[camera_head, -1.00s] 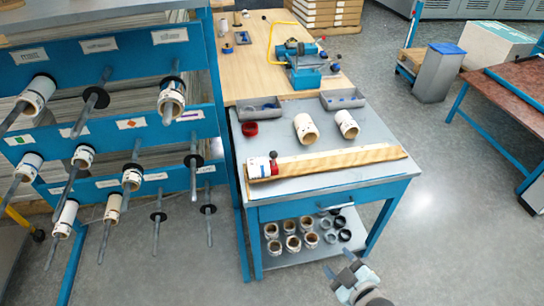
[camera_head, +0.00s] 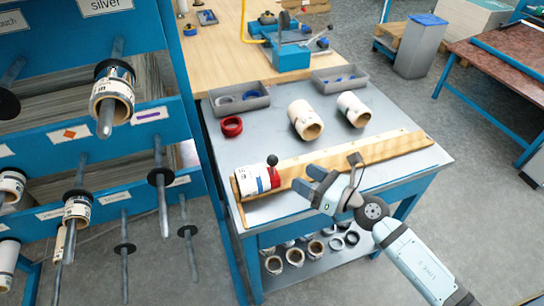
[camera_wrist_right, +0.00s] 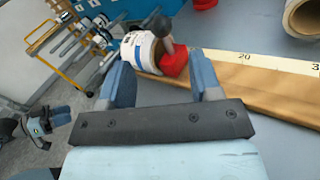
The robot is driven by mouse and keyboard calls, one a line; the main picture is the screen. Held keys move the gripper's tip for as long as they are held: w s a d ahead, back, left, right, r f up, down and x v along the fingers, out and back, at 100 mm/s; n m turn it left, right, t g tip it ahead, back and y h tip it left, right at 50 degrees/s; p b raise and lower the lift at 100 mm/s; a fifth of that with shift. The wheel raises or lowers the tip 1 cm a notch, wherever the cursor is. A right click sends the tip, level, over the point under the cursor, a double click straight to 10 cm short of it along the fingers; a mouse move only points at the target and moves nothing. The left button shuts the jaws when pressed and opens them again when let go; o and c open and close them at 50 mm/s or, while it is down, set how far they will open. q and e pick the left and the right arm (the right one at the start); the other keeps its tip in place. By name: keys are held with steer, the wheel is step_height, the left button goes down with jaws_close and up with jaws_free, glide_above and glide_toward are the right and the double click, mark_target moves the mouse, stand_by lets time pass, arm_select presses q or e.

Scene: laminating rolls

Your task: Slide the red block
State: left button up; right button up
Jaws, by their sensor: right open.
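The red block (camera_head: 274,178) sits on the wooden measuring rail (camera_head: 345,159) near its left end, with a black ball-knob lever standing up from it. A white roll (camera_head: 252,182) with a blue band lies against its left side. In the right wrist view the red block (camera_wrist_right: 174,62) and the black knob (camera_wrist_right: 157,22) show beyond the fingers. My right gripper (camera_head: 309,186) is open and empty, to the right of the block and apart from it. What looks like my left gripper (camera_wrist_right: 38,126) shows small at the left of the wrist view; its jaws are unclear.
A blue rack (camera_head: 110,148) with rods and rolls stands left. More rolls are on the lower shelf.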

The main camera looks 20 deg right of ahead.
mark_target(274, 160)
steer(key=x, duration=1)
steer(key=shift+w+p, duration=0.15)
steer(key=shift+p, duration=0.25)
jaws_close()
